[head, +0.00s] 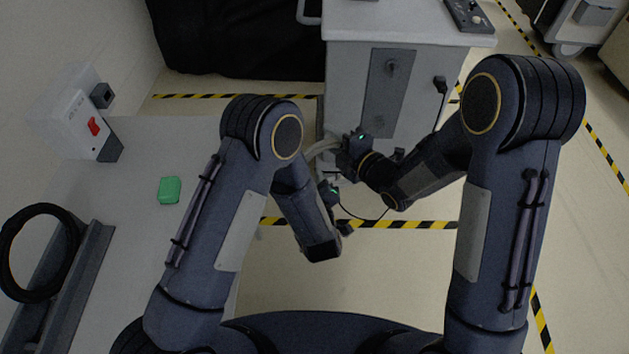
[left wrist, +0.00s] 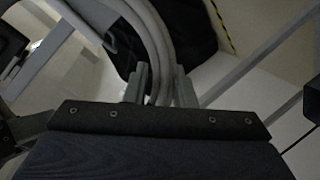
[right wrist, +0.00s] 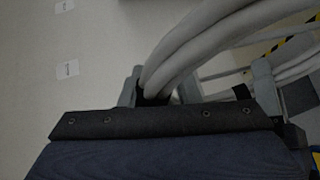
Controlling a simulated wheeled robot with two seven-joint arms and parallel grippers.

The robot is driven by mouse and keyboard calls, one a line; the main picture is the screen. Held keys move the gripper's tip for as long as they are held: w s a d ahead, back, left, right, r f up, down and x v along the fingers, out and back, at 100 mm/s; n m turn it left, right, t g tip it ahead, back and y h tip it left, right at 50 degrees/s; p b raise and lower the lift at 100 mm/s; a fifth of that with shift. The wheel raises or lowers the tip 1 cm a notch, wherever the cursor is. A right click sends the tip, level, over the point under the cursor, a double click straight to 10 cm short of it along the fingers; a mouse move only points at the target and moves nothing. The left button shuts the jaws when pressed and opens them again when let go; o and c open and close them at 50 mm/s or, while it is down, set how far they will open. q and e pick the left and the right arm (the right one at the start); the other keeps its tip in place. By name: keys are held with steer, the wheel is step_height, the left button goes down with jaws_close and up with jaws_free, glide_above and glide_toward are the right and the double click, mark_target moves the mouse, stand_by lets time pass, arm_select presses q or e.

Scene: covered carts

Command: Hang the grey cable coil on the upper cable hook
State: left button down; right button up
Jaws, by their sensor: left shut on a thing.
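The grey cable coil (head: 322,148) is at the near left corner of the grey cart, mostly hidden by my arms in the head view. My left gripper (head: 340,193) is shut on it; its strands (left wrist: 158,45) pass between the fingers (left wrist: 160,88) in the left wrist view. My right gripper (head: 348,150) is higher, near the cart face. In the right wrist view its fingers (right wrist: 200,85) stand wide apart, with the coil's thick strands (right wrist: 205,35) running between and above them. A dark piece (left wrist: 108,38) shows inside the loop; I cannot tell whether it is the upper hook.
The grey cart (head: 345,80) has a recessed panel and a black plug (head: 440,85) with a thin cable. A table (head: 200,145) at left carries a green block (head: 169,190), a box with a red switch (head: 93,126) and a black ring (head: 38,252). Striped floor tape surrounds the cart.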

steer(key=o, duration=0.4)
